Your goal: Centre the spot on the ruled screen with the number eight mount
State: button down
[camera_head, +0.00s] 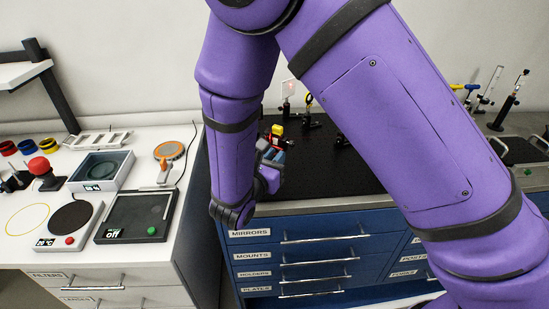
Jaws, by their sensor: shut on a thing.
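My gripper (270,155) is at the left end of the black bench top, partly hidden behind my purple forearm. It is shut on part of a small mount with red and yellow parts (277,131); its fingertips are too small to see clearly. I cannot read a number on this mount. A small pale upright screen (289,87) stands behind it near the wall, with a faint reddish spot on it. The rulings, and how the spot sits against them, are too small to tell.
The black bench top (345,180) is partly hidden by my arm. A white counter (188,150) at left holds several instruments. Blue drawers (310,250) are below.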

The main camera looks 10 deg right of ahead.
jog(key=n, duration=0.9)
dwell(0.4)
jog(key=shift+n, duration=0.4)
jog(key=c, duration=1.1)
grip_release()
jog(key=shift+o, duration=0.2)
jog(key=shift+a, duration=0.1)
jog(key=v, duration=1)
jog(key=shift+s+a, duration=0.2)
jog(key=shift+s, duration=0.1)
